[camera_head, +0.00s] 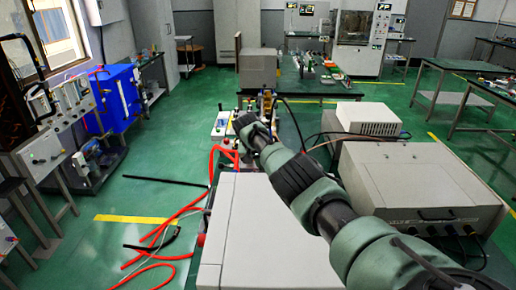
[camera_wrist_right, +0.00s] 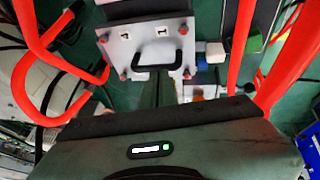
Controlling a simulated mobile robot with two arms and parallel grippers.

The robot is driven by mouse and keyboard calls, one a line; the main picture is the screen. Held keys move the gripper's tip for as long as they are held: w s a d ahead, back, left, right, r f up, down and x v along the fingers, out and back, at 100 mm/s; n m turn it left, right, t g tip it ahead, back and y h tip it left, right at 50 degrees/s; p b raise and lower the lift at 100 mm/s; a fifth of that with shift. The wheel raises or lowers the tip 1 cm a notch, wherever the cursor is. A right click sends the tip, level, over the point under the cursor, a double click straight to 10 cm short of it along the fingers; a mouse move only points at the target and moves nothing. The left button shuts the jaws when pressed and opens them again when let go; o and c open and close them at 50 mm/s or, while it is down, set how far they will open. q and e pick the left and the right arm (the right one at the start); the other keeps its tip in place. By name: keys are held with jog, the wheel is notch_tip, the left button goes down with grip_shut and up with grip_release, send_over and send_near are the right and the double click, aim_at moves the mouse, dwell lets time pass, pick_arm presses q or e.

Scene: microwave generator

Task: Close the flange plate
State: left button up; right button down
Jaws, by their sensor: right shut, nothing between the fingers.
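The flange plate (camera_wrist_right: 122,52) is a silver plate with a black handle (camera_wrist_right: 166,62) and reddish knobs at its corners. It shows at the top middle of the right wrist view, against a dark block (camera_wrist_right: 150,10). Whether it sits flush on the block cannot be told. My right gripper (camera_head: 240,121) reaches from the lower right to the middle of the head view. In the right wrist view its shut, empty fingers (camera_wrist_right: 163,84) point toward the handle and overlap the plate's lower edge. Contact cannot be told. My left gripper is out of view.
Thick red hoses (camera_wrist_right: 232,40) run on both sides of the plate. More red hoses (camera_head: 190,215) lie on the green floor. A large pale cabinet (camera_head: 265,235) stands under my right arm, and a grey power unit (camera_head: 420,185) stands to its right.

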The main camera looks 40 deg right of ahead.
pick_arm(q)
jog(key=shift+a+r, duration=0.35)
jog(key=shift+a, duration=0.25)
pick_arm(e)
jog(key=a+r, duration=0.7)
jog(key=r, duration=0.2)
jog(key=shift+a+r, duration=0.2)
jog(key=shift+a, duration=0.1)
